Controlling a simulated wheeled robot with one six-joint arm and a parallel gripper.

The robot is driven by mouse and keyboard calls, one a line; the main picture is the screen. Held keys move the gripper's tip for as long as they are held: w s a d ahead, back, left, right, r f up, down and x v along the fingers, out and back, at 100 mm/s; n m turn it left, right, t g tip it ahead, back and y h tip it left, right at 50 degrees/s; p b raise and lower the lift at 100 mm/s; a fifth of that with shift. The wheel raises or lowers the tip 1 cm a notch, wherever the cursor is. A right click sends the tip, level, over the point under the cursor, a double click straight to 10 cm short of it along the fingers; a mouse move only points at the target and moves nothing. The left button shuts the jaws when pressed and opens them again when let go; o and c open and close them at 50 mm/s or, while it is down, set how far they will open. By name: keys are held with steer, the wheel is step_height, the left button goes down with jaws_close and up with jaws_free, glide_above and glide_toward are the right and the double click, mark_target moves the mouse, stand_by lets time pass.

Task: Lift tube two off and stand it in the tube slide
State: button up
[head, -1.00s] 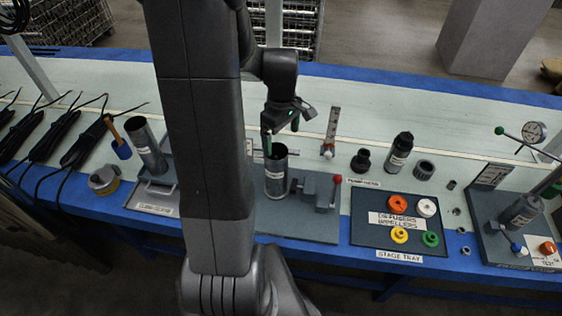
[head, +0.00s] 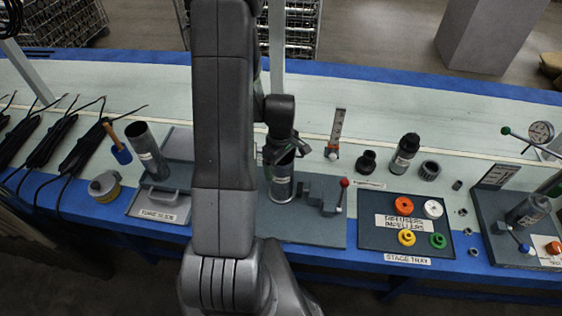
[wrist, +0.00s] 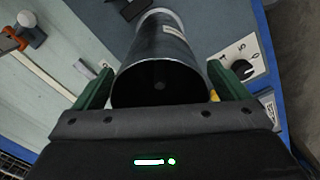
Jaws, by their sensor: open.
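A dark metal tube (head: 281,185) with a white label stands upright on the grey middle fixture; I take it for tube two, though its label is too small to read. My gripper (head: 281,152) is over its top end, with the arm partly hiding it. In the wrist view, the tube's open mouth (wrist: 160,88) lies between the two green fingers of my gripper (wrist: 160,70). The fingers are open on either side of it; contact is not clear. The tube slide (head: 158,215) seems to be the labelled grey plate at left, where another tube (head: 148,152) leans tilted.
A red-knobbed lever (head: 343,184) stands just right of the tube. The stage tray (head: 375,238) with coloured impellers is farther right. A black fitting (head: 404,155) and a ruler post (head: 336,130) stand behind.

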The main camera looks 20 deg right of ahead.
steer(key=c, duration=1.3)
steer(key=o, duration=0.5)
steer(key=c, duration=0.5)
steer(key=shift+r+p, duration=0.35)
steer(key=shift+r, duration=0.25)
steer(key=shift+r+p, duration=4.9)
steer(key=shift+r, duration=4.7)
